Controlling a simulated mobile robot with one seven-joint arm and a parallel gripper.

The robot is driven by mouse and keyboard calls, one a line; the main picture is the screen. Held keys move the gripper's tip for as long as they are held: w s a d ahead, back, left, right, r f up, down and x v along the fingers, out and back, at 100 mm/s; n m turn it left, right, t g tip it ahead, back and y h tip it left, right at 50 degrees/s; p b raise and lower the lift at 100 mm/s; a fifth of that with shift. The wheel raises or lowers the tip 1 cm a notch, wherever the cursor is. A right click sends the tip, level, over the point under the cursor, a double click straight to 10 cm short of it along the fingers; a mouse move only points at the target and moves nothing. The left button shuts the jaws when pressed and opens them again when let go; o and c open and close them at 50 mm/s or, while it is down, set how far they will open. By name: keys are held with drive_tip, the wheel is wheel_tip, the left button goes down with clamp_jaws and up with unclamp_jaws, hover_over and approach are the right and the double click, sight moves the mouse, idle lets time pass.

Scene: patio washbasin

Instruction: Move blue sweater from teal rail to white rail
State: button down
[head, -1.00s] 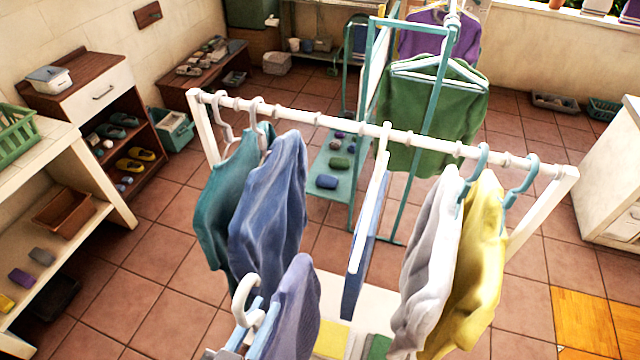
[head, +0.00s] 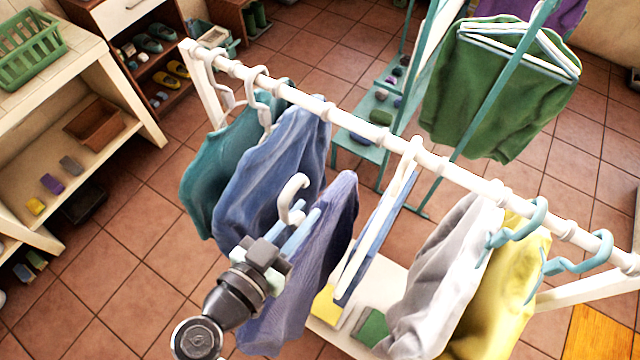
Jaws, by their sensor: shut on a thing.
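My gripper (head: 268,260) is shut on the hanger of a blue sweater (head: 315,265). The sweater hangs below the jaws, its white hook (head: 292,200) pointing up and its pale blue hanger arms partly showing. The hook appears on the near side of the white rail (head: 335,118), apart from it. The teal rail (head: 490,90) stands behind, bearing a green sweater (head: 490,95) on a white-and-teal hanger and a purple garment (head: 555,15).
The white rail also bears a teal garment (head: 225,170), another blue garment (head: 270,165), a flat blue piece (head: 375,235), a grey-white garment (head: 440,275) and a yellow one (head: 510,290). A shelf unit (head: 100,60) stands left. Tiled floor is open at lower left.

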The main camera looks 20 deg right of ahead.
drive_tip(key=shift+w+d+r, duration=0.1)
drive_tip(key=shift+w+d, duration=0.05)
drive_tip(key=shift+a, duration=0.2)
drive_tip(key=x, duration=0.4)
drive_tip(key=r+x, duration=0.1)
drive_tip(key=x, duration=0.3)
drive_tip(key=r+x, duration=0.1)
drive_tip(key=x, duration=0.3)
drive_tip(key=shift+w+d, duration=0.1)
drive_tip(key=shift+d, duration=0.3)
drive_tip(key=shift+r+x, duration=0.25)
drive_tip(key=shift+x, duration=0.85)
drive_tip(key=shift+r+x, duration=0.25)
drive_tip(key=shift+x, duration=0.8)
drive_tip(key=shift+w+d, duration=0.1)
drive_tip(key=shift+f, duration=0.15)
